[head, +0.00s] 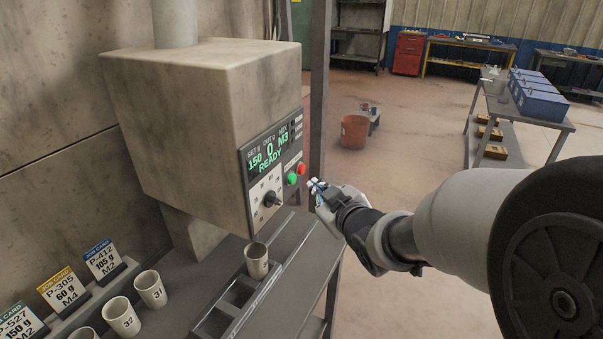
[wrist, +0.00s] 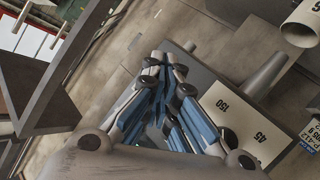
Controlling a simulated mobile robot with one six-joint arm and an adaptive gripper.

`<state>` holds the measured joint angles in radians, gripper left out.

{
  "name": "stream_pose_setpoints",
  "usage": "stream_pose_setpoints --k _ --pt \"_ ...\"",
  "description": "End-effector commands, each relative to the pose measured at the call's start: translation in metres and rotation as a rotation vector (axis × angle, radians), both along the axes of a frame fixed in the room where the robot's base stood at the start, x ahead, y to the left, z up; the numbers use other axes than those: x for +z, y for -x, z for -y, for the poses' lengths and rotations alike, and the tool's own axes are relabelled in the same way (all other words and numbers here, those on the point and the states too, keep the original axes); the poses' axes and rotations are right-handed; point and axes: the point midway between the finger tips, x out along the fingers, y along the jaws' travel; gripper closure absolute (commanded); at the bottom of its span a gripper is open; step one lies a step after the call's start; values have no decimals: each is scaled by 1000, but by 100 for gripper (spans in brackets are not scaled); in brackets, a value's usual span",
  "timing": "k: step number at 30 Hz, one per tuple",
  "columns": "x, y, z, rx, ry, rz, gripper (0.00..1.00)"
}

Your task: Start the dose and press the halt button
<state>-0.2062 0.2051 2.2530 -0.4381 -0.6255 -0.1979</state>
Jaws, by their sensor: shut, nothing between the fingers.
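The dosing machine (head: 200,120) has a front panel whose display (head: 268,150) reads 150 set, 0 out, M3, READY. Below the display are a green button (head: 292,179), a red button (head: 301,169) and a dark selector knob (head: 271,199) on a white dial plate. My gripper (head: 314,185) is shut and empty, just right of the buttons; I cannot tell whether it touches one. In the wrist view my blue-padded fingers (wrist: 164,66) are together in front of the panel, beside the dial plate (wrist: 228,112). The buttons do not show there.
A cup (head: 257,262) stands in the rack (head: 225,312) below the machine. Several white cups, including one (head: 150,288), stand at left before job cards (head: 102,258). A grey post (head: 320,90) rises behind my gripper. Open floor lies at right, with an orange bucket (head: 354,132).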

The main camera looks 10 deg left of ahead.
Motion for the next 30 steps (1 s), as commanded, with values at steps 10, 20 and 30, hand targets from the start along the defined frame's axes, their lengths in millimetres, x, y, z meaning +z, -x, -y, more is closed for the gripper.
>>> stream_pose_setpoints --k 10,20,30 --pt "-1 -6 -18 0 -1 -2 100" --pt "-1 -6 -17 -1 -1 -2 100" --pt "-1 -6 -17 -1 -1 -3 100"
